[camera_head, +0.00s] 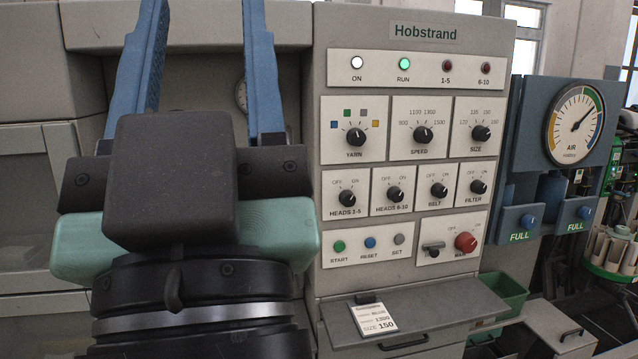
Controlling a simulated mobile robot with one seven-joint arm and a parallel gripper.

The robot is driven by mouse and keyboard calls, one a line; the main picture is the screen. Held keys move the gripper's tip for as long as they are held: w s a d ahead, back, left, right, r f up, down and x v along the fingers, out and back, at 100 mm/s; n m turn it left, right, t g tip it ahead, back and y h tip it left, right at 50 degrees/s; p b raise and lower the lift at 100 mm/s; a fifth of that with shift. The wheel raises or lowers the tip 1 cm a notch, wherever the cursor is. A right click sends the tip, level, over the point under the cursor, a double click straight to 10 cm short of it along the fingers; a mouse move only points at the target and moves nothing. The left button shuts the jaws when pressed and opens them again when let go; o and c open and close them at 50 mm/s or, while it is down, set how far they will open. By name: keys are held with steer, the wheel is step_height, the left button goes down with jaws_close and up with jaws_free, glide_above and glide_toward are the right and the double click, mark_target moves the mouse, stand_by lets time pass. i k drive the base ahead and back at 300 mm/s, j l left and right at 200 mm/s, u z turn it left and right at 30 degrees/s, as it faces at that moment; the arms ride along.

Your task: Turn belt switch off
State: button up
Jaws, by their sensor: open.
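The belt switch (439,190) is a small black rotary knob on a white plate labelled BELT, with OFF and ON marked above it. It sits between the HEADS 6-10 and FILTER knobs on the Hobstrand control panel (410,72). Its pointer is too small to read with certainty. My gripper (204,25) is at the left of the view, with two blue fingers pointing up, wide apart and empty. The fingertips reach the top edge of the picture. The gripper is left of the panel's controls and appears apart from the belt switch. Nothing covers the switch.
Close around the switch are the heads 6-10 knob (394,194), filter knob (478,186), speed knob (422,135) and red main knob (465,242). The RUN lamp (404,64) glows green. A shelf (440,312) juts out below, and an air gauge (575,124) stands right.

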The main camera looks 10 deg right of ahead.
mark_target(437, 190)
steer(key=i+l, duration=0.15)
steer(key=l, duration=0.2)
steer(key=i+l, duration=0.2)
steer(key=l, duration=0.2)
steer(key=i+l, duration=0.15)
steer(key=l, duration=0.2)
steer(key=i+l, duration=0.2)
steer(key=l, duration=0.15)
steer(key=i+l, duration=0.15)
steer(key=l, duration=0.25)
steer(key=i+l, duration=0.2)
steer(key=l, duration=0.15)
steer(key=i+l, duration=0.15)
steer(key=l, duration=0.25)
